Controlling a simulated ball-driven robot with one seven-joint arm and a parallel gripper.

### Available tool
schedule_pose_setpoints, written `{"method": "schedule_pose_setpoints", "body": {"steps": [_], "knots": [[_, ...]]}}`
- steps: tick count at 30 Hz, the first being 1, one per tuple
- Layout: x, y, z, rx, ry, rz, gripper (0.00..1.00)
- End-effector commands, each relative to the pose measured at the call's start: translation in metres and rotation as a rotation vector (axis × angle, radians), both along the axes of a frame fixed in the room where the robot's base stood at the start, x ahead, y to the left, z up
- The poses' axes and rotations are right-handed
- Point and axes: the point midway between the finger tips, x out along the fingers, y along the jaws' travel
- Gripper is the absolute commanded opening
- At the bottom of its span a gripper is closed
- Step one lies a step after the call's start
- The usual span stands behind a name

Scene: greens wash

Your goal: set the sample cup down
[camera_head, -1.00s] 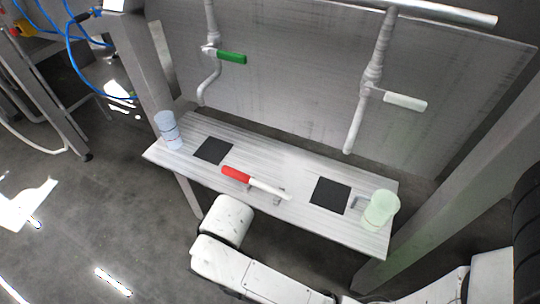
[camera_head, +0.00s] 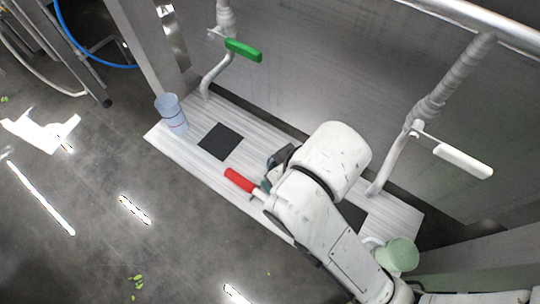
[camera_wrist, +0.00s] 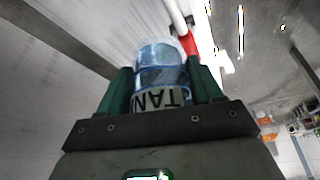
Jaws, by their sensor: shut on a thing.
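My gripper (camera_wrist: 163,78) shows in the wrist view with its green fingers shut on a clear blue sample cup (camera_wrist: 160,78). A pale label with the dark letters "TAN" is on the cup's near end. In the head view my arm reaches over the bench, its wrist near the middle, and hides the held cup. The bench (camera_head: 190,160) is a pale, streaked board. One black square mat (camera_head: 220,141) lies bare at the left. A second black mat (camera_head: 352,214) is partly covered by my arm.
A blue cup (camera_head: 171,113) stands at the bench's left end. A pale green mug (camera_head: 400,254) is at the right end. A red-handled tool (camera_head: 240,181) lies beside my wrist. Pipes with a green lever (camera_head: 244,50) and a white lever (camera_head: 463,161) hang behind.

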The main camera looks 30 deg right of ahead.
Motion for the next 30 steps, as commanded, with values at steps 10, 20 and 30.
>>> {"method": "schedule_pose_setpoints", "body": {"steps": [10, 20, 30], "knots": [[0.07, -0.003, -0.029, 0.001, 0.001, 0.0, 0.3], [0.111, -0.006, -0.076, 0.0, 0.001, 0.0, 0.3], [0.125, -0.006, -0.098, 0.0, 0.003, 0.001, 0.3]]}}
